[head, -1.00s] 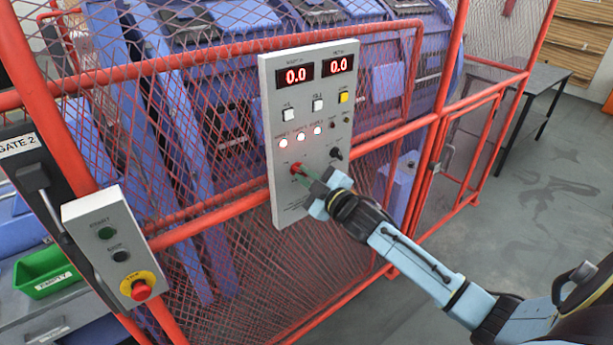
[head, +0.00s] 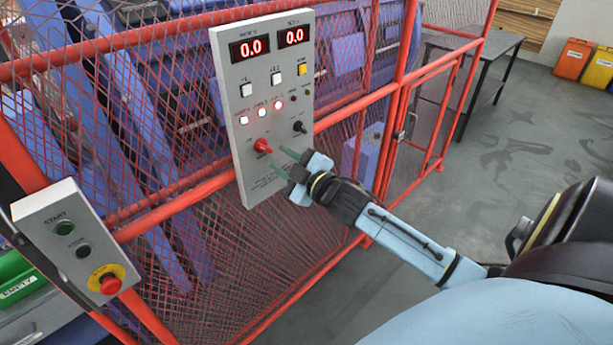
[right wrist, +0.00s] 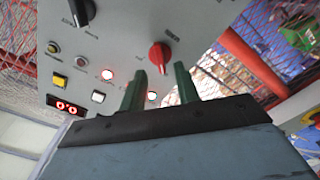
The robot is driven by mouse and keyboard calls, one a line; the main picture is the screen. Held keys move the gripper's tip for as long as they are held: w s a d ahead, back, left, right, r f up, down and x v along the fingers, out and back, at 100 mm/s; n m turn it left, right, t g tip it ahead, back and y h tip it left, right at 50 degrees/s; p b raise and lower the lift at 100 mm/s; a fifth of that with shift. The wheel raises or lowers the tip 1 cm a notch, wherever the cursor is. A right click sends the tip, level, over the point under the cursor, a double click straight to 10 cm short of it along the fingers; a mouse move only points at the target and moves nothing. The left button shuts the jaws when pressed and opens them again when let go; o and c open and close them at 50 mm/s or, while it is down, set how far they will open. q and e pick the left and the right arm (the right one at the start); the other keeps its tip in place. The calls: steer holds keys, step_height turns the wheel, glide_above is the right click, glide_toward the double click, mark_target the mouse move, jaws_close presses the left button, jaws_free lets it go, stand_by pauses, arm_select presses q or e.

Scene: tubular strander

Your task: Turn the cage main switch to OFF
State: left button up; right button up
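The red rotary switch (head: 262,146) sits low on the grey control panel (head: 222,75) on the red cage fence. It also shows in the right wrist view (right wrist: 160,56), above the gap between my fingers. Its printed labels are too small to read, so I cannot tell its setting. My right gripper (head: 279,161) is just off the panel, near the switch. Its two green fingers stand apart and empty, also in the right wrist view (right wrist: 160,82), with the knob beyond their tips. My left gripper is not in view.
A black selector (head: 299,127) is right of the red switch. Lit buttons (head: 262,112) and 0.0 displays are above. A start/stop box (head: 75,250) with a red emergency button (head: 110,284) is at left. Open floor lies right, with a table (head: 480,45) behind.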

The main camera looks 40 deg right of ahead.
steer(key=s+b, duration=0.1)
steer(key=s, duration=0.7)
steer(key=shift+s+d, duration=0.35)
steer(key=shift+s, duration=0.05)
steer(key=s+d+f+m+g+h+b, duration=0.1)
steer(key=s+f+m+g+b, duration=0.15)
steer(key=f, duration=1.05)
steer(key=s+f+m+g+h+b, duration=0.1)
steer(key=s+f+g+b, duration=0.2)
steer(key=f, duration=1.1)
steer(key=s+d+f+m+g+b, duration=0.1)
steer(key=s+f+m+g, duration=0.2)
steer(key=f, duration=1)
steer(key=s+a+f+g+b, duration=0.2)
steer(key=s+a+f+g, duration=0.2)
steer(key=s+f, duration=0.9)
steer(key=s+a+f+m+g+b, duration=0.1)
steer(key=s+a+f+g+b, duration=0.2)
steer(key=s+a+f, duration=0.5)
steer(key=s+f, duration=0.2)
steer(key=s, duration=0.2)
steer(key=s+f+g, duration=0.1)
steer(key=s+f, duration=0.1)
steer(key=s, duration=0.3)
steer(key=shift+s+a+f+y, duration=0.2)
steer(key=shift+a+f+y, duration=0.1)
steer(key=shift+f+y, duration=0.1)
steer(key=shift+w+g, duration=0.15)
steer(key=shift+g, duration=0.1)
